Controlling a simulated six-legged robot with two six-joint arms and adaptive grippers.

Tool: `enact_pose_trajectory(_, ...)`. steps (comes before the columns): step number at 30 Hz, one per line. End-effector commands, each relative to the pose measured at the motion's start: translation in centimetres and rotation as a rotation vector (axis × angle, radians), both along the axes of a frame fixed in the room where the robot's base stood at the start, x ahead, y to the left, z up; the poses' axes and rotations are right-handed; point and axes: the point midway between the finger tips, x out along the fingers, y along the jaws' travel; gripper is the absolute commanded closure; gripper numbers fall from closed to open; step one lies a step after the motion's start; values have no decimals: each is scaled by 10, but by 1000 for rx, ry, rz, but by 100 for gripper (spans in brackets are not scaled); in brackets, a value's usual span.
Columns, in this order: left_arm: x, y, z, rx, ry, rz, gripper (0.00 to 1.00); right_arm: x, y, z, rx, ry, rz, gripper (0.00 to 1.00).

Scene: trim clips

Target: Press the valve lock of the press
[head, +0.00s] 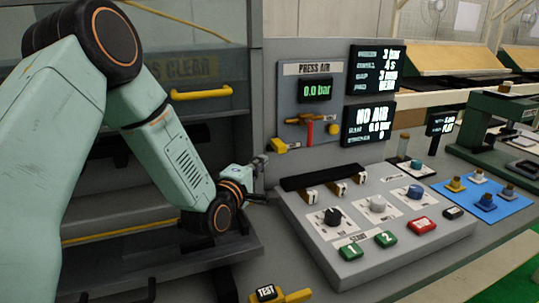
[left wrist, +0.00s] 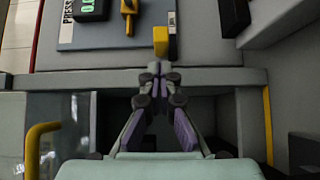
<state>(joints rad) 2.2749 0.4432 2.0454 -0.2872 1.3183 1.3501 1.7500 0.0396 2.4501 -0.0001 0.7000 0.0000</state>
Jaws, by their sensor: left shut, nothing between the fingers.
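The press air panel (head: 338,72) is grey, with a green 0.0 bar readout. A yellow block (head: 279,146), which looks like the valve lock, sits at its lower left corner, beside the red valve handle (head: 310,133). In the left wrist view the yellow block (left wrist: 160,42) lies just beyond my fingertips, with a small gap seen. My left gripper (head: 262,160) is shut and empty, below and left of the block in the head view; its fingers meet in the left wrist view (left wrist: 157,72). My right gripper is out of view.
A sloped control box (head: 440,245) with knobs and buttons stands right of my left gripper. A yellow handle (head: 202,92) is on the press door behind my arm. A yellow TEST part (head: 295,296) is at the front. A blue mat (head: 505,205) lies farther right.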

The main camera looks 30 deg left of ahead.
Motion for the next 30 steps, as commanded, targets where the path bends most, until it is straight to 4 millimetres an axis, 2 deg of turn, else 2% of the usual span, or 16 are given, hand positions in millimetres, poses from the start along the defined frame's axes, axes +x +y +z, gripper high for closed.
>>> enact_pose_trajectory(6,37,2,1,1,-3,-1,100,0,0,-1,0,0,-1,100)
enact_pose_trajectory(12,55,4,0,0,-1,0,100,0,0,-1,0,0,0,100)
enact_pose_trajectory(26,61,4,0,-2,0,0,100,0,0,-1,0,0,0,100)
enact_pose_trajectory(30,69,-3,-1,3,-2,-3,100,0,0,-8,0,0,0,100)
